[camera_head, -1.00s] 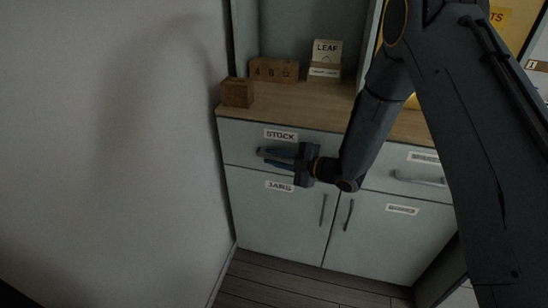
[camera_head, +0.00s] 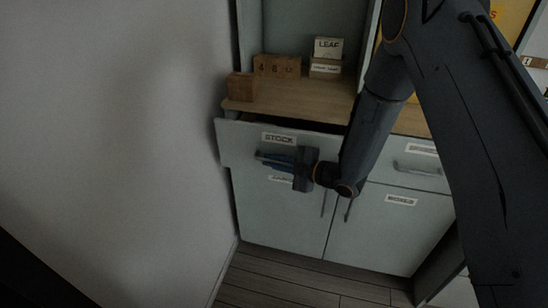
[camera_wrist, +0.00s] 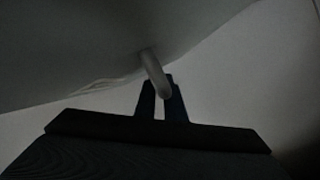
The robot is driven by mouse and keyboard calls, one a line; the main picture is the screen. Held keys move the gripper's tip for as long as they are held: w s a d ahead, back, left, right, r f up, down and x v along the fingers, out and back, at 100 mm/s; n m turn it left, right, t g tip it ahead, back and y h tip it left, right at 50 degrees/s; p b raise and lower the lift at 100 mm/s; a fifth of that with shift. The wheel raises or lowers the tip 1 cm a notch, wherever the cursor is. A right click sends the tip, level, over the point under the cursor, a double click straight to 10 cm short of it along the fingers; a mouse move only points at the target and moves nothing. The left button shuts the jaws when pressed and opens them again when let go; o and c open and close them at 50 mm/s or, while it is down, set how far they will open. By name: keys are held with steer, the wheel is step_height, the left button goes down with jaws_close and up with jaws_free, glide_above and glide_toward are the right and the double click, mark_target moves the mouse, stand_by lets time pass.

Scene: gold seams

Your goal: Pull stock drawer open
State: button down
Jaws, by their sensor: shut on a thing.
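The stock drawer (camera_head: 236,143) is the upper left drawer of the pale grey-green cabinet, with a "STOCK" label on its front. It stands out a little from the cabinet, with a dark gap along its top edge. My gripper (camera_head: 276,160) is at the drawer front, just below the label, shut on the drawer's handle. In the wrist view the handle (camera_wrist: 154,72) is a pale curved bar between the two fingers of my gripper (camera_wrist: 161,92). In the head view my fingers hide most of the handle.
A wooden box (camera_head: 241,87), number blocks (camera_head: 277,66) and a "LEAF" box (camera_head: 327,48) stand on the wooden counter (camera_head: 300,97). A plain wall (camera_head: 110,130) is close on the left. Cupboard doors (camera_head: 275,215) are below. Another drawer (camera_head: 408,172) on the right is shut.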

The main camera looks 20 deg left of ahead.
steer(key=s+p, duration=0.2)
steer(key=s, duration=1.5)
steer(key=shift+s+p, duration=0.25)
steer(key=shift+p, duration=0.15)
steer(key=c, duration=2.1)
jaws_free()
steer(key=b+v, duration=0.1)
steer(key=v, duration=0.7)
steer(key=shift+a, duration=0.1)
